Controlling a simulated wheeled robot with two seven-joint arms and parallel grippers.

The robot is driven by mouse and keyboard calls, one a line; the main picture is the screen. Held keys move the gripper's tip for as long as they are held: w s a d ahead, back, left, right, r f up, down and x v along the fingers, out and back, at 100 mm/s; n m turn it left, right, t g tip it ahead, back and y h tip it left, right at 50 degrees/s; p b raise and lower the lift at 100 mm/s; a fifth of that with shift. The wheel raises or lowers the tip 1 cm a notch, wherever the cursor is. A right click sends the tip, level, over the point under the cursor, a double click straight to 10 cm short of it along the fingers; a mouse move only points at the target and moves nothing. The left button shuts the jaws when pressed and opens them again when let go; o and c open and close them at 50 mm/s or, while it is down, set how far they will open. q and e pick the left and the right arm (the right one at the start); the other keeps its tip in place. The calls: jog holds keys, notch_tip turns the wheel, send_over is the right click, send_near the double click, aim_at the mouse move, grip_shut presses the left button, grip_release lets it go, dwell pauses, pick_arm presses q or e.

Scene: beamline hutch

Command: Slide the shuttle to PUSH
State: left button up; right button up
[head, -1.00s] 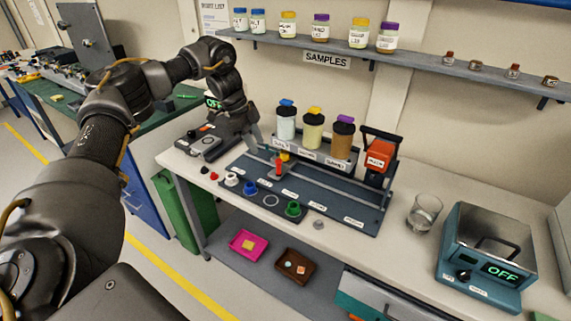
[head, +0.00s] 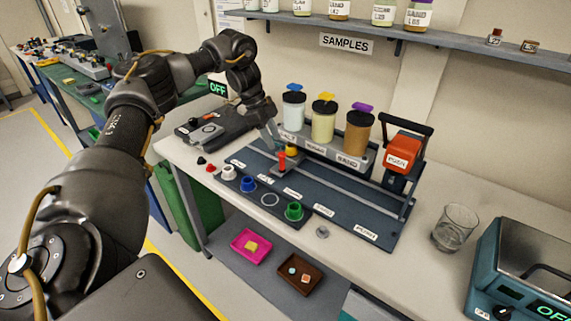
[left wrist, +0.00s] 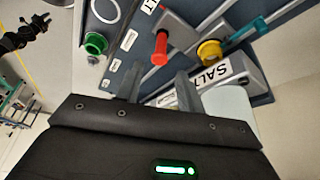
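The shuttle (head: 279,170) is a small grey carriage with an upright red handle (head: 282,160). It stands near the left end of a dark rail board (head: 330,205) with slot labels along its front. The red handle also shows in the left wrist view (left wrist: 160,48). An orange-red block (head: 403,153) with a label that seems to read PUSH stands at the rail's right end. My left gripper (head: 272,138) is just behind and above the handle. In the left wrist view its two fingers (left wrist: 158,84) are apart with nothing between them. My right gripper is out of view.
Three capped jars, white (head: 293,112), yellowish (head: 323,122) and brown (head: 357,132), stand behind the rail. A yellow knob (left wrist: 210,52) sits near the shuttle. A glass beaker (head: 455,228) and a teal device (head: 530,270) are at the right. Coloured knobs line the front.

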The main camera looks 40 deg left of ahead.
aim_at(281, 156)
pick_arm(q)
jog(key=p+x, duration=0.1)
jog(key=x, duration=0.9)
jog(key=shift+f, duration=0.15)
grip_shut()
